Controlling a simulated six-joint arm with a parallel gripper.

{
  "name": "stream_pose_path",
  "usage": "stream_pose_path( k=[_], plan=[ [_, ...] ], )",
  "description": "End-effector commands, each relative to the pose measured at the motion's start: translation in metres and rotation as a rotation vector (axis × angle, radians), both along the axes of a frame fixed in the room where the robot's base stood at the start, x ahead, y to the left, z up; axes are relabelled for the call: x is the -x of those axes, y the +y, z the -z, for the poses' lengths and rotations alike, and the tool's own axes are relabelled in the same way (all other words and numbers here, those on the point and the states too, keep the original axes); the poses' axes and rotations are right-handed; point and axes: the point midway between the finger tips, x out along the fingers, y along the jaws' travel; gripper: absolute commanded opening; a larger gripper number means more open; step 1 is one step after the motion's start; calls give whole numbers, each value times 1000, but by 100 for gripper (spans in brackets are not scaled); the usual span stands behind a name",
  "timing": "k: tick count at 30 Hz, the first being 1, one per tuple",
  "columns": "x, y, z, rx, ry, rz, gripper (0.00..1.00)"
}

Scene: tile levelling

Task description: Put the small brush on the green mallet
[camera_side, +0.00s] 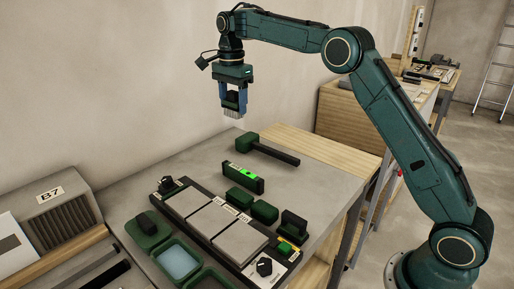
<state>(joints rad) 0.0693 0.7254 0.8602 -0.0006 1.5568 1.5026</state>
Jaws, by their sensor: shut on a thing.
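My gripper (234,98) is at the upper middle of the side view, pointing down, with its blue fingers shut on the small brush (232,111). The brush has a dark body between the fingers and pale bristles pointing down. It is held in the air above the bench, clear of everything below it. The green mallet (248,142) lies on the grey bench top below and slightly right of the gripper. Its dark green head is at the left and its black handle (282,155) reaches to the lower right.
A green level (243,177) lies in front of the mallet. Nearer are green blocks (253,205), a black-framed tile board (212,220) and green trays (178,262). A grey box marked B7 (57,212) stands at the left. The wall (120,80) is close behind.

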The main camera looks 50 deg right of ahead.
Motion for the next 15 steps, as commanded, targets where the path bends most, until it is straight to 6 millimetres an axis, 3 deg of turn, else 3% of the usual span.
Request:
stream_pose_path(
  k=[3, 9, 15],
  plan=[
    [4, -44, -8, 0, -3, 8, 23],
    [16, -107, -19, 1, -3, 6, 23],
    [27, -146, -25, 1, -2, 2, 23]
  ],
)
